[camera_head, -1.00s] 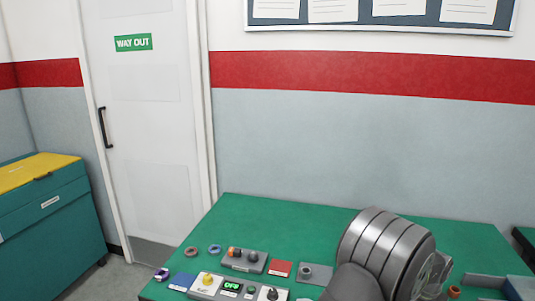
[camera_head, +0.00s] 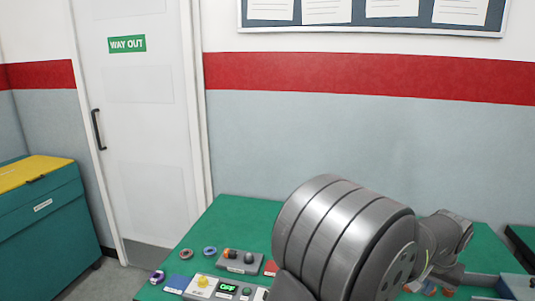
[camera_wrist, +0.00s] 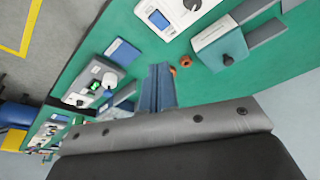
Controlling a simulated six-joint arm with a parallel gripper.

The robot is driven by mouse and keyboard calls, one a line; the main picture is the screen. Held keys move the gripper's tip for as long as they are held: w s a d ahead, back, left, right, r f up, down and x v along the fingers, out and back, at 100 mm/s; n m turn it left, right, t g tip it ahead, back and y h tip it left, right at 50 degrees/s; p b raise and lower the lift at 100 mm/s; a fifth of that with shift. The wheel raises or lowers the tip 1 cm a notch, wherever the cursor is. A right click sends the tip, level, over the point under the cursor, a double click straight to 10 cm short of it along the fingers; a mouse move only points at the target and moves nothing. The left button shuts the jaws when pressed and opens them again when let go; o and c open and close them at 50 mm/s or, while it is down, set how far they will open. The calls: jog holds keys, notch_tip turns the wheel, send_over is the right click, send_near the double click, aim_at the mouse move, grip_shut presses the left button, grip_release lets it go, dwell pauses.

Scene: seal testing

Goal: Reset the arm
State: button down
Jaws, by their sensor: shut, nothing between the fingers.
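My gripper (camera_wrist: 159,70) points down over the green bench (camera_wrist: 130,20) in the wrist view. Its two blue-grey fingers are together with nothing between them. An orange-brown ring (camera_wrist: 185,62) lies just right of the fingertips in that view, apart from them. In the head view my large grey arm joint covers the middle of the bench (camera_head: 232,212), and my wrist is partly hidden behind it at the right. The fingers cannot be made out clearly there.
Left on the bench stand a control box with a green display (camera_head: 228,288), a grey knob box (camera_head: 240,262), a blue pad (camera_head: 178,282) and several small rings (camera_head: 209,251). A light box with a knob (camera_wrist: 220,45) is near my fingers. A grey-blue tray (camera_head: 480,282) lies right.

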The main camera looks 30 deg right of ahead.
jog(key=s+a+r+h, duration=0.1)
jog(key=s+a+r, duration=0.1)
jog(key=a+r, duration=0.2)
jog(key=shift+a+r+t, duration=0.3)
jog(key=shift+a+r, duration=0.1)
jog(key=shift+r, duration=0.3)
jog(key=c, duration=2.2)
grip_release()
jog(key=c, duration=0.7)
grip_release()
jog(key=o, duration=0.7)
jog(key=w+r, duration=0.1)
jog(key=w+d+n, duration=0.1)
jog(key=w, duration=0.1)
jog(key=shift+r, duration=0.35)
jog(key=w+d+r+n, duration=0.1)
jog(key=w+r+n, duration=0.1)
jog(key=w+r, duration=0.35)
jog(key=w+r+n, duration=0.2)
jog(key=w+r, duration=0.1)
jog(key=w, duration=0.6)
jog(key=x, duration=1)
jog(key=shift+s+d, duration=0.25)
jog(key=shift+d, duration=0.05)
jog(key=v, duration=1)
jog(key=shift+w+a, duration=0.2)
